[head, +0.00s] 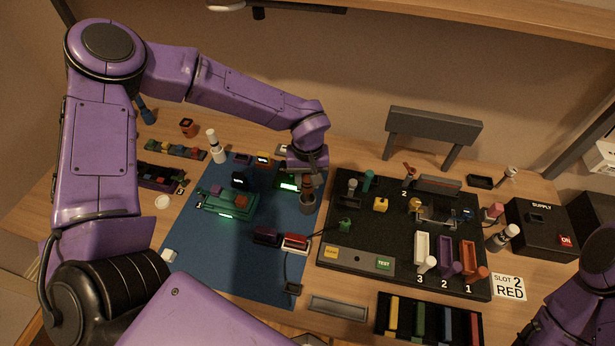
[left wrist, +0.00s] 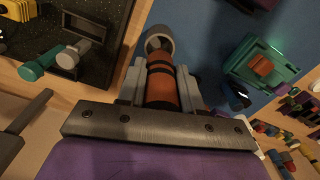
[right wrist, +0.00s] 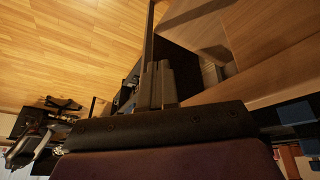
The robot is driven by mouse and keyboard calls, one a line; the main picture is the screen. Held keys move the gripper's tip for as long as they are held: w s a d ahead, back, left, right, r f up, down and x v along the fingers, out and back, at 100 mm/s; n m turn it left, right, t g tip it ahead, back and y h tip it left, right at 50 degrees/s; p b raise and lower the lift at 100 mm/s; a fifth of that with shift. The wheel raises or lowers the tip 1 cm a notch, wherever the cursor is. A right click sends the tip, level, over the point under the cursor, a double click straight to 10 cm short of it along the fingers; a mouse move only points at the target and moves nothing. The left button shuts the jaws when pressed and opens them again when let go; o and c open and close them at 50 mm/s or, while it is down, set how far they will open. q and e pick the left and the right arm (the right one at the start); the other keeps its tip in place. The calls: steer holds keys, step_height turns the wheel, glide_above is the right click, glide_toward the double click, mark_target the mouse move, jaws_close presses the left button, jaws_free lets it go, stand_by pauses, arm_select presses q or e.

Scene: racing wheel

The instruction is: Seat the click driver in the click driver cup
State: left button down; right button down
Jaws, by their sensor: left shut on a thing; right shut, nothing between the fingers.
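The click driver (left wrist: 162,90) has an orange body with black bands. My left gripper (left wrist: 162,72) is shut on it, with one finger on each side. In the head view the driver (head: 308,184) shows below my left wrist, near the right edge of the blue mat. The grey round click driver cup (head: 307,205) is directly under it. In the left wrist view the cup's rim (left wrist: 166,31) is around or just beyond the driver's far end; I cannot tell how deep the driver sits. My right gripper (right wrist: 157,85) is shut and empty, away from the driver.
A black board (head: 365,235) with several coloured parts stands just right of the cup. A green lit fixture (head: 228,203) and red and dark blocks (head: 280,240) lie on the blue mat (head: 235,270). A black supply box (head: 540,225) stands far right.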

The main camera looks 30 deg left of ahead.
mark_target(307, 191)
arm_select(q)
steer(key=shift+f+b, duration=0.95)
steer(key=shift+f, duration=1.75)
steer(key=c, duration=0.7)
jaws_free()
steer(key=shift+o, duration=0.2)
step_height(307, 191, up, 11)
steer(key=shift+f+b, duration=0.2)
steer(key=shift+b, duration=0.55)
